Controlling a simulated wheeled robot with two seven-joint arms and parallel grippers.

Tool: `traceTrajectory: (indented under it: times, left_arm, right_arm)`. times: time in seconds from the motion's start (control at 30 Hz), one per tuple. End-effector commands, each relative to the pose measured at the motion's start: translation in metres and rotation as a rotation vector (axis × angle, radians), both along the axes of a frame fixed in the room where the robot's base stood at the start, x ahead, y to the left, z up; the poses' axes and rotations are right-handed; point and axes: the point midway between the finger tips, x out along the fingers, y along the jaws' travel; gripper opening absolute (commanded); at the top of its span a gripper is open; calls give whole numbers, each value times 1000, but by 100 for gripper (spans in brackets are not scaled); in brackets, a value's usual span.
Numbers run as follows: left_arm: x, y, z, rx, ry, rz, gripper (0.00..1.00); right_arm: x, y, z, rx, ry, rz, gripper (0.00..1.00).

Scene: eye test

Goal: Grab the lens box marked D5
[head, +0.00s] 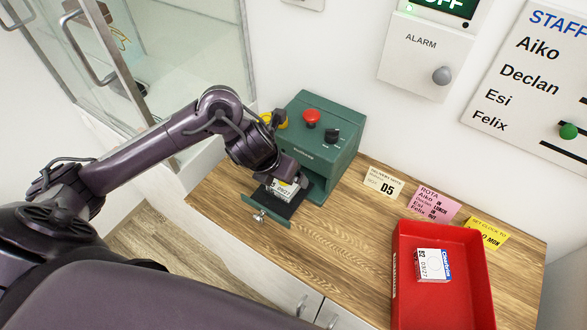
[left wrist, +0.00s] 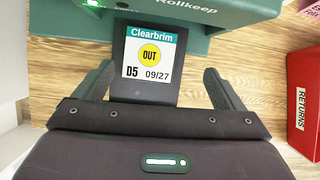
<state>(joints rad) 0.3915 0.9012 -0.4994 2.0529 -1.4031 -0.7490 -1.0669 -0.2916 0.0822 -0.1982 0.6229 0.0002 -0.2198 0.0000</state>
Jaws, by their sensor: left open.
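The lens box marked D5 (left wrist: 152,52) is white with a teal Clearbrim band, a yellow OUT dot and the date 09/27. It lies on the dark pulled-out drawer (left wrist: 152,97) of the green Rollkeep machine (head: 318,140). In the head view the box (head: 284,190) is partly covered by my left gripper (head: 288,176). The left gripper is open and empty; in the left wrist view its fingers (left wrist: 158,78) stand apart on either side of the drawer, near the box. My right gripper is not in view.
A red tray (head: 405,315) marked RETURNS holds another white lens box (head: 432,266) with a blue band. A cream card (head: 383,184) reading D5, a pink rota card (head: 432,203) and a yellow card (head: 486,233) stand behind. The wooden counter (head: 340,250) is clear between drawer and tray.

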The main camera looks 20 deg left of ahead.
Motion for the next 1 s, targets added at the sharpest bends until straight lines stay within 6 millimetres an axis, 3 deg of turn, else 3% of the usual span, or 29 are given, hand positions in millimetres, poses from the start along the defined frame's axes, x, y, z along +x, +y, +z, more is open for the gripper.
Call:
traceTrajectory:
  times: [0.17, 0.47, 0.7, 0.97, 1.0]
  left_arm:
    - [0, 16, -7, 65, 27, -71, 91]
    - [12, 11, -41, 63, 30, -67, 91]
    - [24, 10, -68, 63, 25, -66, 91]
    - [25, 9, -70, 64, 23, -66, 91]
    - [25, 9, -70, 64, 23, -66, 86]
  right_arm:
    - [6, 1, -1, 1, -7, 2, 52]
    - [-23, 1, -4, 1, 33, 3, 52]
    - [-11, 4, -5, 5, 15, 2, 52]
    - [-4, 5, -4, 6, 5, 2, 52]
    - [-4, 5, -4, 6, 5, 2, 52]
